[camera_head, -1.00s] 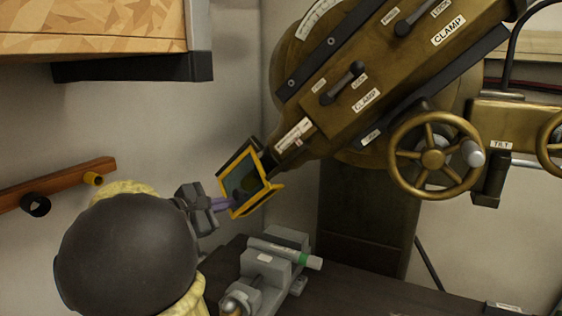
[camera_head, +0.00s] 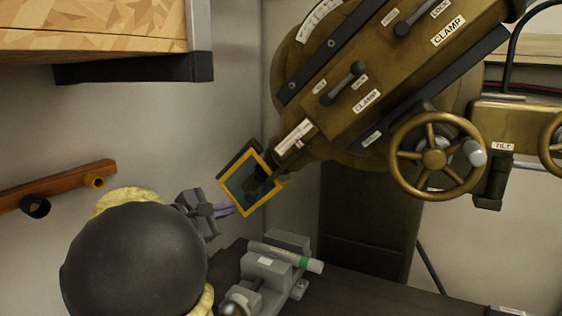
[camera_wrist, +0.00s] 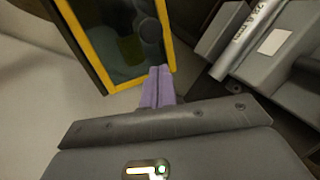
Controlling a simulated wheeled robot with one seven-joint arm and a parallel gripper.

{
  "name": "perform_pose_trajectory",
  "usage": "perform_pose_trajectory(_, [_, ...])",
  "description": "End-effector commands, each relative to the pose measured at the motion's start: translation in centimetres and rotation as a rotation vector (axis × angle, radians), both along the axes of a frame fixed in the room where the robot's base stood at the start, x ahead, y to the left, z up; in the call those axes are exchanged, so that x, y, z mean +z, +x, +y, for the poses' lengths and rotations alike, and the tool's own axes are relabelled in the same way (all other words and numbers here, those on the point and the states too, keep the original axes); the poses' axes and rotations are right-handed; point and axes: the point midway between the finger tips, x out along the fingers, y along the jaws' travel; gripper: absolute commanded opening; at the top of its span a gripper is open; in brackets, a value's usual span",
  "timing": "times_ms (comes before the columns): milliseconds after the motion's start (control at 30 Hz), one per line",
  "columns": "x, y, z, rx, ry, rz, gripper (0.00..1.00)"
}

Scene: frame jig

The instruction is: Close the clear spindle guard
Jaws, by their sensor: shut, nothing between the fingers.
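The clear spindle guard (camera_head: 249,184) is a tinted see-through pane in a yellow frame, tilted beside the lower end of the machine's angled head. In the wrist view the guard (camera_wrist: 122,40) fills the upper middle, with its lower right frame corner close to my fingertips. My gripper (camera_head: 232,209) is shut and empty, just left of and below the guard's lower left edge. In the wrist view the purple fingers of my gripper (camera_wrist: 159,72) are together; I cannot tell whether they touch the frame. The spindle is mostly hidden behind the pane.
A grey vise (camera_head: 270,268) holding a cylinder with a green band (camera_head: 305,263) stands on the dark table below the guard. A brass handwheel (camera_head: 433,158) is to the right. A wooden shelf (camera_head: 100,30) overhangs at upper left, with a wooden rail (camera_head: 60,185) on the wall.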

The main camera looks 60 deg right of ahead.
Motion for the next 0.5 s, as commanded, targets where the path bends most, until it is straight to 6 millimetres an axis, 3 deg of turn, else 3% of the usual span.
perform_pose_trajectory(500, [0.0, -0.4, 5.1, 0.003, 0.002, 0.0, 0.0])
